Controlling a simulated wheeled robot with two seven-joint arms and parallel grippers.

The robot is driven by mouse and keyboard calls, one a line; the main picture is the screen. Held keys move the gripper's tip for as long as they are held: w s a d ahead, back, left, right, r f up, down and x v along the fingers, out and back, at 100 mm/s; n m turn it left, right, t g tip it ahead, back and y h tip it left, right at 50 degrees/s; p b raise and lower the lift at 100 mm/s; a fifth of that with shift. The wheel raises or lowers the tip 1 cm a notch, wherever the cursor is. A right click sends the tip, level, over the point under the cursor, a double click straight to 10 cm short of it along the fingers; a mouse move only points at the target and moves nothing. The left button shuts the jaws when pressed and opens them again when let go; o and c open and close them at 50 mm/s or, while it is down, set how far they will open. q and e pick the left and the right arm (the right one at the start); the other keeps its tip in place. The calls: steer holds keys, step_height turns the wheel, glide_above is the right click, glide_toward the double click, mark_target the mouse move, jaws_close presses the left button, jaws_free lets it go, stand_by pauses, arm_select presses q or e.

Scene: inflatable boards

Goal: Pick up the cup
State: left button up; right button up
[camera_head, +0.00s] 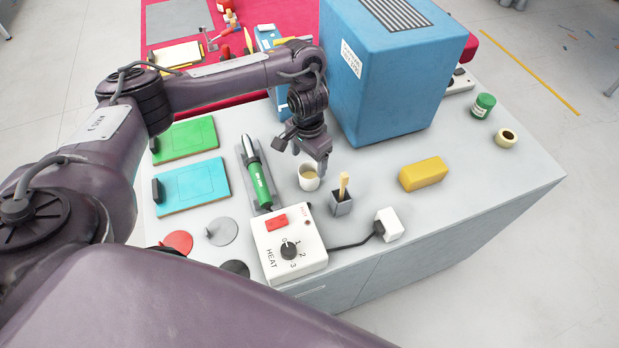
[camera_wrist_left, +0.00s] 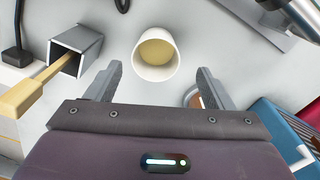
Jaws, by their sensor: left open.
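The cup (camera_head: 309,177) is small and white with a tan content, and stands upright on the grey worktop. It also shows in the left wrist view (camera_wrist_left: 156,53), at the top middle. My left gripper (camera_head: 308,159) is open above and beside the cup, with its fingers pointing down. In the left wrist view the two fingertips (camera_wrist_left: 160,80) are spread, and the cup appears just beyond them, roughly centred between them. Nothing is held between the fingers. My right gripper is not in view.
A small grey holder (camera_head: 341,206) with a wooden-handled tool stands close to the cup. A green tool (camera_head: 257,180) lies to its left. A white heat control box (camera_head: 289,244) is in front. A large blue box (camera_head: 389,75) stands behind. A yellow block (camera_head: 423,174) lies right.

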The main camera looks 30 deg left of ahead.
mark_target(310, 170)
arm_select(q)
steer(key=f, duration=0.3)
steer(key=f+b, duration=0.1)
steer(key=shift+s+d+f, duration=0.15)
steer(key=shift+d+f, duration=0.1)
steer(key=shift+f, duration=0.2)
steer(key=shift+c, duration=0.6)
steer(key=c, duration=0.9)
steer(key=shift+r, duration=0.25)
steer(key=shift+r+p, duration=3.05)
steer(key=shift+r, duration=6.7)
